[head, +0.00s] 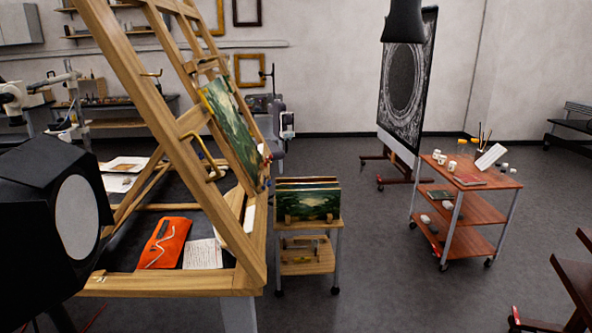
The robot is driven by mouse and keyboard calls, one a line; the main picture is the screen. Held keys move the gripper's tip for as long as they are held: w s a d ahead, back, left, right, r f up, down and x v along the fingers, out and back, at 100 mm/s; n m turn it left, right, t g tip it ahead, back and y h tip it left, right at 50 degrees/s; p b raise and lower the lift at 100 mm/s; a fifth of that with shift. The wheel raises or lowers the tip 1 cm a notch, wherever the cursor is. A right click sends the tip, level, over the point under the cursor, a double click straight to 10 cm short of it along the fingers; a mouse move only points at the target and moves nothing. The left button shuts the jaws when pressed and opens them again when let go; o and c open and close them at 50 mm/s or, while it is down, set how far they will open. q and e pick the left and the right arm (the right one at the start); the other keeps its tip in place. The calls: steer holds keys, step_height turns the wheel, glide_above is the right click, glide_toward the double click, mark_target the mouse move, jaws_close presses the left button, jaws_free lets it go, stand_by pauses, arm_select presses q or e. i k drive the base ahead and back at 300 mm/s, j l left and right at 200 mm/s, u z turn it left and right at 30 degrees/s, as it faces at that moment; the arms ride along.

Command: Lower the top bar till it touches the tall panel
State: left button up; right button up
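A large wooden easel (137,92) leans across the left of the head view, seen from its side. A tall panel (232,128) with a green landscape painting rests tilted on the easel's far face, partly hidden by the frame. A wooden crossbar (204,66) spans the easel just above the panel's upper edge; I take it for the top bar. I cannot tell whether bar and panel touch. Neither of my grippers is in view.
A black studio lamp (40,200) stands close at left. An orange pouch (163,243) and paper (202,254) lie on the easel's base. A small cart (308,261) holds paintings. A red-topped trolley (468,172) stands right. Open grey floor (375,260) lies between the carts.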

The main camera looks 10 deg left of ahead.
mark_target(191, 68)
steer(key=i+l+u, duration=0.1)
steer(key=i+u, duration=0.35)
steer(key=i+l+u, duration=0.2)
steer(key=i+u, duration=0.25)
steer(key=k, duration=0.05)
